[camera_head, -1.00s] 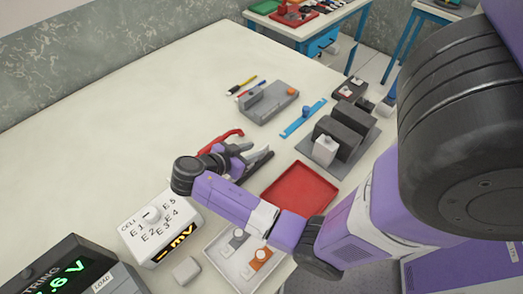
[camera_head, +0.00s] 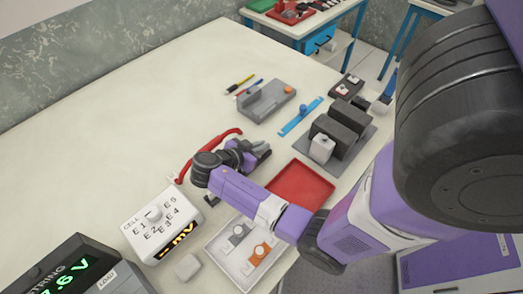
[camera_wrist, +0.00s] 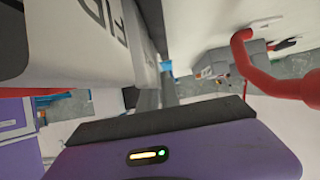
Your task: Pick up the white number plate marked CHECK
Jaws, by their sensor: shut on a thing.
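My gripper (camera_head: 262,151) is low over the white table, between the red curved bar and the red tray. Its jaws are closed together on something that the head view does not make out. In the wrist view a pale surface (camera_wrist: 70,45) with dark, cut-off lettering fills the upper left, very close to the camera. I cannot tell whether it is the CHECK plate or part of my own arm. The word CHECK is not readable in either view. The grey jaws (camera_wrist: 158,75) are seen edge-on in the wrist view.
The red curved bar (camera_head: 205,153) is close to my gripper and also shows in the wrist view (camera_wrist: 262,80). A red tray (camera_head: 300,186), a white tray (camera_head: 213,250) and the cell selector box (camera_head: 152,226) are nearby. The table's far left is clear.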

